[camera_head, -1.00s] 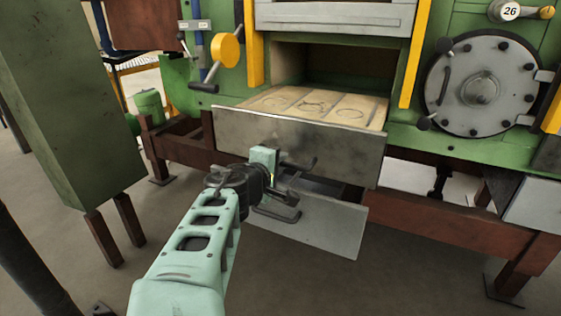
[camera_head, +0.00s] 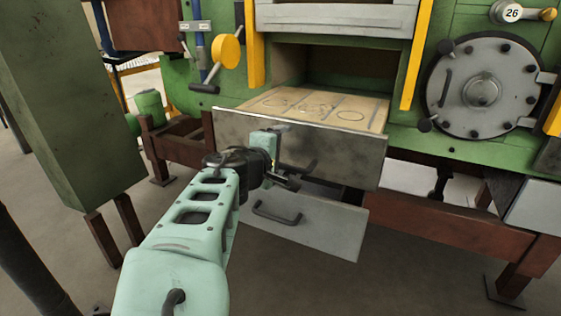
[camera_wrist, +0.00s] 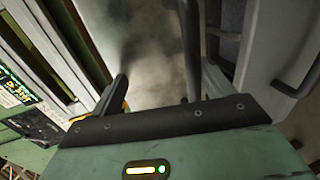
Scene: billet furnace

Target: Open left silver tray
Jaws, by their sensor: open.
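A silver front panel (camera_head: 345,152) hangs below the furnace mouth, at the front of a sandy bed. A second silver panel (camera_head: 325,232) with a dark handle (camera_head: 276,214) sits below it; which is the left tray is unclear. My gripper (camera_head: 287,180) is open, in front of the upper panel's lower edge and above the lower handle. A dark handle on the upper panel is partly hidden by my gripper. In the wrist view, a smudged grey panel (camera_wrist: 155,45) lies ahead and the lower handle (camera_wrist: 298,78) is at the right. I cannot tell whether the jaws touch a handle.
A green post (camera_head: 70,110) stands at the left. A yellow-knobbed lever (camera_head: 228,50) and a round bolted hatch (camera_head: 482,90) flank the furnace mouth. A brown frame beam (camera_head: 450,220) runs low at the right. The floor in front of the lower panel is clear.

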